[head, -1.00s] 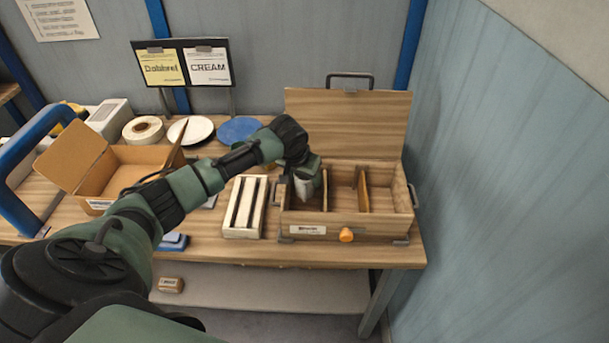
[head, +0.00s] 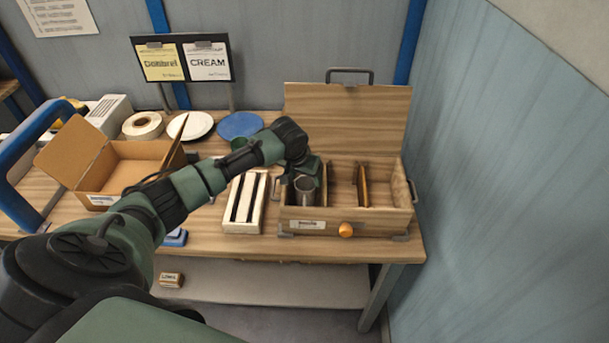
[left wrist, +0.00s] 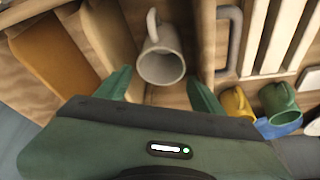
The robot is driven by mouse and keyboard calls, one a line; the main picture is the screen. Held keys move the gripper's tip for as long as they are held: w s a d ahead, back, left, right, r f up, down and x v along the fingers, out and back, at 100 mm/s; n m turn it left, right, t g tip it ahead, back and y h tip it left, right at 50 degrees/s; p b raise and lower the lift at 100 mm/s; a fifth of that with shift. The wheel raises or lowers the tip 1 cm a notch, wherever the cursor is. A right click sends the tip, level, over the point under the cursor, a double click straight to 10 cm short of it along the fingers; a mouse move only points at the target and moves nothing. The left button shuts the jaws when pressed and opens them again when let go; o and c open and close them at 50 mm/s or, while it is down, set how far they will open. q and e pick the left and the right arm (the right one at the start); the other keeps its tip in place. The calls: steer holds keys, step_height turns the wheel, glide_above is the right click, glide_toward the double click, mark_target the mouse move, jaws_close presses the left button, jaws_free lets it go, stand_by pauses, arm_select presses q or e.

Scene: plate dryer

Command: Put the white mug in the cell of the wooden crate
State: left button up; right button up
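The wooden crate (head: 385,222) stands at the right end of the table with its lid (head: 350,118) up. Dividers split it into cells. The white mug (head: 305,190) is in the left cell, its mouth facing up and looking grey in shade. In the left wrist view the white mug (left wrist: 160,66) sits between the crate wall and a divider, its handle pointing to the top. My left gripper (head: 307,168) is just above that cell. In the left wrist view its fingers (left wrist: 160,77) are spread on either side of the mug, with gaps visible. My right gripper is out of view.
A white slatted rack (head: 243,204) stands just left of the crate. A yellow mug (left wrist: 237,105) and a green mug (left wrist: 280,102) show in the left wrist view. A cardboard box (head: 120,165) is further left. A wall (head: 500,180) closes off the right side.

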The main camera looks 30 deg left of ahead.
arm_select(q)
steer(key=b+v, duration=0.2)
steer(key=v, duration=1.1)
steer(key=shift+w, duration=0.2)
steer(key=shift+r, duration=0.15)
